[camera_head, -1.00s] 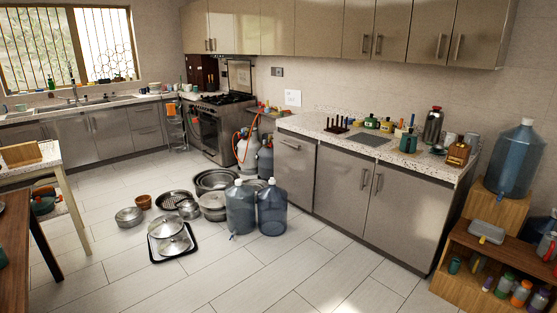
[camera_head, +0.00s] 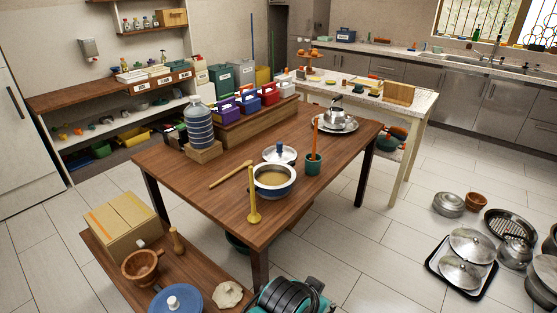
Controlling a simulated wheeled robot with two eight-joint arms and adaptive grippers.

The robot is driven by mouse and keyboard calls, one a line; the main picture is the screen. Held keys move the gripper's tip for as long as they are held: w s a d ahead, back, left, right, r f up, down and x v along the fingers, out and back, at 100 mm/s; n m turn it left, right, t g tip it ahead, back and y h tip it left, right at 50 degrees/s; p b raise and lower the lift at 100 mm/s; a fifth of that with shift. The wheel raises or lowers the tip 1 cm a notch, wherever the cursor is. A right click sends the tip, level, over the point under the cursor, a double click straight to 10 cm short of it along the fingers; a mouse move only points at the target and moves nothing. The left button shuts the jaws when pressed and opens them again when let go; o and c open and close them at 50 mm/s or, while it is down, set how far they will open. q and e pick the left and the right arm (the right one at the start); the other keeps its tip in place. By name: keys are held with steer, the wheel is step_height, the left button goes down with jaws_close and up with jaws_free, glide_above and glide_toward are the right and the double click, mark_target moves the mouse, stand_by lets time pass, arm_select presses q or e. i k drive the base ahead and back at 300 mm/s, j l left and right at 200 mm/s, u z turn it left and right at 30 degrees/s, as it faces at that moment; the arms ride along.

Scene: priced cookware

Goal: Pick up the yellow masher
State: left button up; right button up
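The yellow masher (camera_head: 252,196) is on the brown wooden table (camera_head: 190,205) near its front edge. It stands upright or leans against the front of a white and blue pot (camera_head: 274,180) that holds a tan content; I cannot tell whether they touch. Its round base is low, near the table edge, and its thin handle rises beside the pot rim. Neither of my grippers is in view.
A low shelf with a box (camera_head: 121,223) is in front.

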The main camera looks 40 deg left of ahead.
mark_target(254, 218)
steer(key=i+u, duration=0.45)
steer(key=i+l+u, duration=0.15)
steer(key=u, duration=0.3)
steer(key=i+l+u, duration=0.6)
steer(key=u, duration=0.25)
steer(key=i+l+u, duration=0.2)
steer(key=l+u, duration=0.25)
steer(key=i+l+u, duration=0.1)
steer(key=l+u, duration=0.35)
